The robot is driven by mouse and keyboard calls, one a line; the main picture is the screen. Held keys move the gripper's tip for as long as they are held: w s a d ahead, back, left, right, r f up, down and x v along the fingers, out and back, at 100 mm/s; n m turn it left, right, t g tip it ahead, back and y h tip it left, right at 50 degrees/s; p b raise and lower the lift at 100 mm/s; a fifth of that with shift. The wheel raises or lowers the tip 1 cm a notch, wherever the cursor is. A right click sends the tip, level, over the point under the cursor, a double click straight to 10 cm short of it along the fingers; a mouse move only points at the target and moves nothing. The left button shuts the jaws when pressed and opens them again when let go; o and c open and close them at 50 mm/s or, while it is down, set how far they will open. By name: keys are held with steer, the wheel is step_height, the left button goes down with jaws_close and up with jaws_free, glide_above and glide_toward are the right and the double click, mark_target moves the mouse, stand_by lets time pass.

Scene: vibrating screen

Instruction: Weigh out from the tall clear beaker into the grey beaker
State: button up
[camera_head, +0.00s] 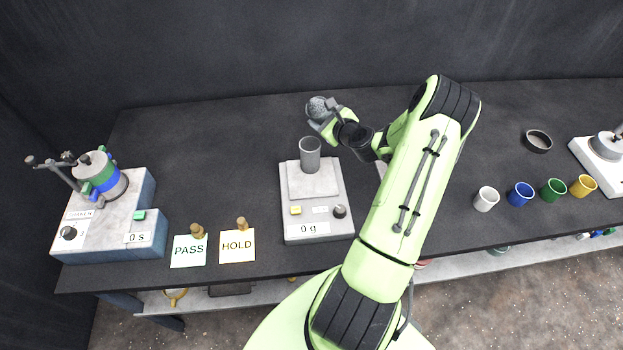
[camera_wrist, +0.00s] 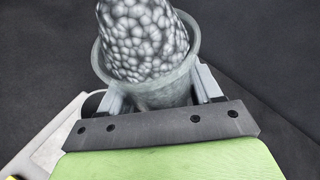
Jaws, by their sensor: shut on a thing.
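My gripper (camera_head: 324,121) is shut on the tall clear beaker (camera_head: 318,106), held above the table behind the scale. In the wrist view the clear beaker (camera_wrist: 160,94) sits between the fingers, and grey-white granules (camera_wrist: 145,35) show heaped in it up to its rim. The grey beaker (camera_head: 310,155) stands upright on the pan of the scale (camera_head: 318,189), whose display reads 0 g. The clear beaker is above and behind the grey beaker, apart from it. The inside of the grey beaker is too small to make out.
A sieve shaker (camera_head: 105,205) reading 0 s stands at the left, with PASS (camera_head: 189,251) and HOLD (camera_head: 237,246) cards beside it. White (camera_head: 486,199), blue (camera_head: 520,194), green and yellow cups stand at the right, near a dark dish (camera_head: 537,141). The table behind the scale is clear.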

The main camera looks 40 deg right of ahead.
steer(key=shift+r, duration=0.1)
stand_by(0.7)
steer(key=shift+d+f+n+h+b, duration=0.2)
steer(key=shift+f+n+h+b, duration=0.15)
steer(key=shift+f+b, duration=1.1)
steer(key=shift+r+b, duration=0.35)
steer(key=shift+b, duration=0.1)
steer(key=shift+d+n+b, duration=0.1)
steer(key=shift+n+b, duration=0.25)
steer(key=shift+b, duration=0.05)
steer(key=shift+d+f+t+h+b, duration=0.1)
steer(key=shift+f+t+h+b, duration=0.3)
steer(key=shift+b, duration=0.55)
steer(key=shift+n, duration=0.3)
steer(key=shift+d+r+n+h+b, duration=0.2)
steer(key=shift+n+b, duration=0.5)
steer(key=shift+b, duration=0.85)
stand_by(1.0)
steer(key=shift+f+n+h+b, duration=0.25)
steer(key=shift+f+n+b, duration=0.2)
steer(key=shift+b, duration=0.9)
